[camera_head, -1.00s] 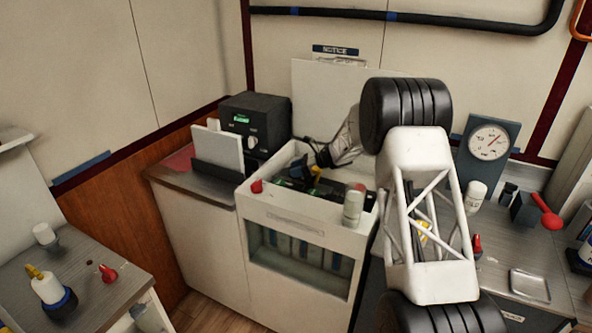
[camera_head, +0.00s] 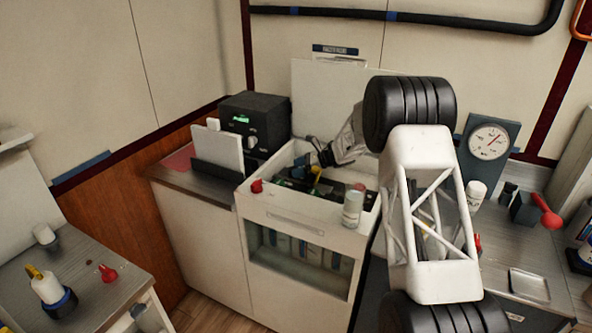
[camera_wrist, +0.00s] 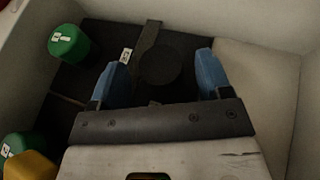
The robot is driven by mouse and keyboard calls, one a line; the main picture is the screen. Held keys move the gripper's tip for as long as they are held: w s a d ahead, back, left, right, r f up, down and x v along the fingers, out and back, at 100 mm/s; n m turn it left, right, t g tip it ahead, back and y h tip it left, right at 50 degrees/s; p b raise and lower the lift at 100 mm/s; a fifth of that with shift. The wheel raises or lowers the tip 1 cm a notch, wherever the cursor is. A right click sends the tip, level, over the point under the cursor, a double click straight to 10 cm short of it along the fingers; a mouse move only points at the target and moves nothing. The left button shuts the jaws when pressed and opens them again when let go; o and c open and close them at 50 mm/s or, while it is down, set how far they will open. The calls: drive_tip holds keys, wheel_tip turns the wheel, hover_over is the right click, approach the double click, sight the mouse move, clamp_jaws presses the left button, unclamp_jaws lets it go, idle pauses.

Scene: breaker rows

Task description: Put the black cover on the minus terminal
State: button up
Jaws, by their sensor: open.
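In the wrist view a round black cap (camera_wrist: 160,66), which looks like the black cover, sits over a dark bar in the white-walled bay. A small white label (camera_wrist: 126,55) is beside it. Whether it is seated on a terminal is hard to tell. My gripper (camera_wrist: 161,72) has its blue fingers apart, one on each side of the cap, with visible gaps and nothing held. In the head view my gripper (camera_head: 318,168) is down inside the open white cabinet (camera_head: 300,228); the cap cannot be made out there. The minus terminal is not clearly identifiable.
Green caps (camera_wrist: 69,44) and a yellow cap (camera_wrist: 30,166) stand left of my gripper in the wrist view. The cabinet walls are close around it. A red knob (camera_head: 257,186) and a pale cylinder (camera_head: 352,210) are on the cabinet's front rim.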

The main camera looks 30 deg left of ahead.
drive_tip(key=v, duration=1.1)
idle(0.7)
